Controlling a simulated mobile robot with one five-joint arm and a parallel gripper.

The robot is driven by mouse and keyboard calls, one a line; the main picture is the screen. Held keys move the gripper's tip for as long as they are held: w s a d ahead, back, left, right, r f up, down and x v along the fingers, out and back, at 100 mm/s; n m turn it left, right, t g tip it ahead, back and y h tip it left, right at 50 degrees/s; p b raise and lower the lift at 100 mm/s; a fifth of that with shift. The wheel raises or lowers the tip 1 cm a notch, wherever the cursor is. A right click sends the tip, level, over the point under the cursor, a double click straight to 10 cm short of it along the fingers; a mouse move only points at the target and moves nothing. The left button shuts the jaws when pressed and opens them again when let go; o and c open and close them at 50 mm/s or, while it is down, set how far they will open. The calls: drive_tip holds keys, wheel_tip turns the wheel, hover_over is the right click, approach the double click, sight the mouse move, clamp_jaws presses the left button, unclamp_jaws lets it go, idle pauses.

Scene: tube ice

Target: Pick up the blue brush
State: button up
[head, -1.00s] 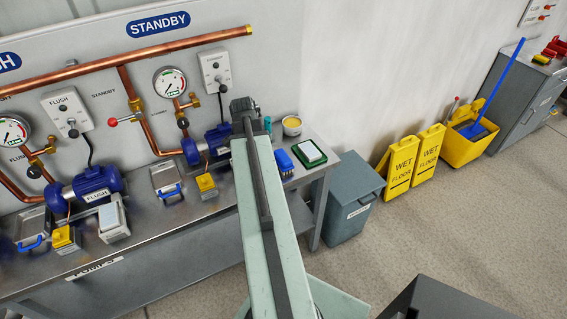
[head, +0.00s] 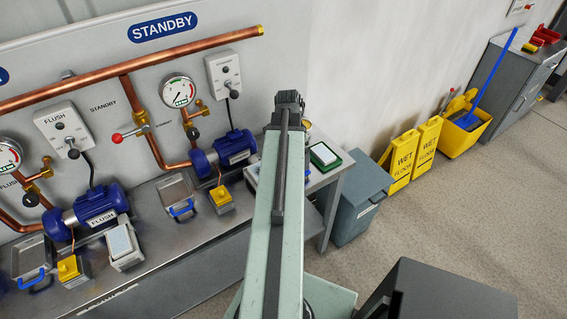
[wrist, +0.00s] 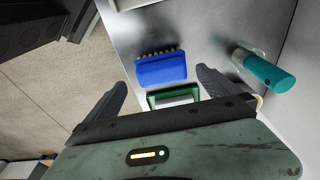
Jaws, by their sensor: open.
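The blue brush (wrist: 162,70) lies on the metal bench top in the wrist view, with a row of pale bristles along its far edge. My gripper (wrist: 164,82) is open, its two dark fingers apart on either side of the brush's near side in that view. I cannot tell how high the fingers are above the bench. In the head view my arm covers the brush, and the gripper's fingers do not show there.
A green-framed white pad (head: 325,156) lies close to the brush; it also shows in the wrist view (wrist: 172,98). A teal bottle (wrist: 264,69) is to the right. Pumps (head: 96,208) and trays line the bench (head: 220,247). A grey bin (head: 357,203) stands beside it.

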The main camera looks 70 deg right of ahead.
drive_tip(key=shift+w, duration=0.2)
drive_tip(key=f+b, duration=0.3)
drive_tip(key=shift+d, duration=0.2)
drive_tip(key=shift+r, duration=0.1)
drive_tip(key=f+b, duration=0.3)
drive_tip(key=s+d+f+b, duration=0.1)
drive_tip(key=f+b, duration=0.1)
drive_tip(key=shift+f, duration=0.1)
drive_tip(key=shift+s+r, duration=0.1)
drive_tip(key=shift+r, duration=0.1)
drive_tip(key=c, duration=1.2)
